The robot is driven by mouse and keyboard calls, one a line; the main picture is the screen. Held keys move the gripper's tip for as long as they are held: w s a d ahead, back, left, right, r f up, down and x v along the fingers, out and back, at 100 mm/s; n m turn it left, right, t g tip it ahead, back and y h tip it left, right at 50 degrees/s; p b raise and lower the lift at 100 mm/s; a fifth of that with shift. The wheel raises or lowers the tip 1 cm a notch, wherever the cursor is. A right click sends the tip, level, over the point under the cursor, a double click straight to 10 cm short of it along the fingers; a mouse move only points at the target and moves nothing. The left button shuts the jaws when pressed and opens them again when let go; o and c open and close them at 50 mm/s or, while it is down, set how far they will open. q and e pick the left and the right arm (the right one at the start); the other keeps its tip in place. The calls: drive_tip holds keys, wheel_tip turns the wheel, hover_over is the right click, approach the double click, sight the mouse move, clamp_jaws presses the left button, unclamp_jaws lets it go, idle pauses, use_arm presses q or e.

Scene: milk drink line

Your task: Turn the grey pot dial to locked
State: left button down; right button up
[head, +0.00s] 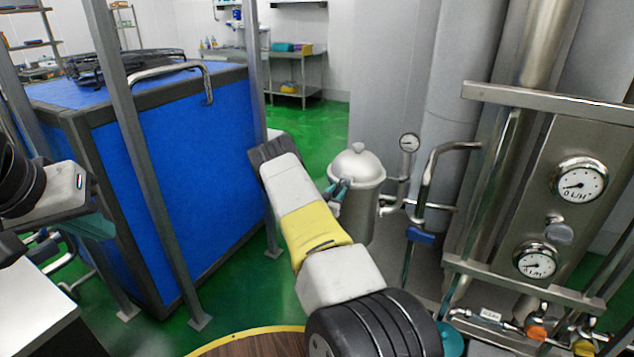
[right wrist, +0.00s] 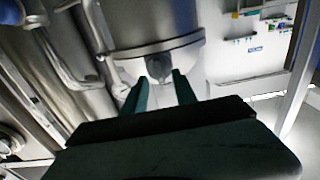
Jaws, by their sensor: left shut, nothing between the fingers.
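The steel pot (head: 362,205) with its domed lid stands in the middle of the head view. The grey dial (right wrist: 158,67) is on the side of the pot (right wrist: 190,60) in the right wrist view; my gripper mostly hides it in the head view. My right gripper (head: 340,187) is at the left side of the pot. In the right wrist view its two teal fingers (right wrist: 161,88) are apart, with the dial just beyond and between their tips. I cannot tell whether they touch it. My left gripper (head: 92,228) is shut and empty at the far left, far from the pot.
A large blue tank (head: 180,165) in a grey frame stands left of my right arm. Steel pipes (head: 432,185) and a gauge (head: 409,142) are close right of the pot. A panel with dials (head: 580,182) stands further right.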

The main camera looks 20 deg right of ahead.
sight(343, 185)
drive_tip(key=shift+x, duration=1.3)
clamp_jaws()
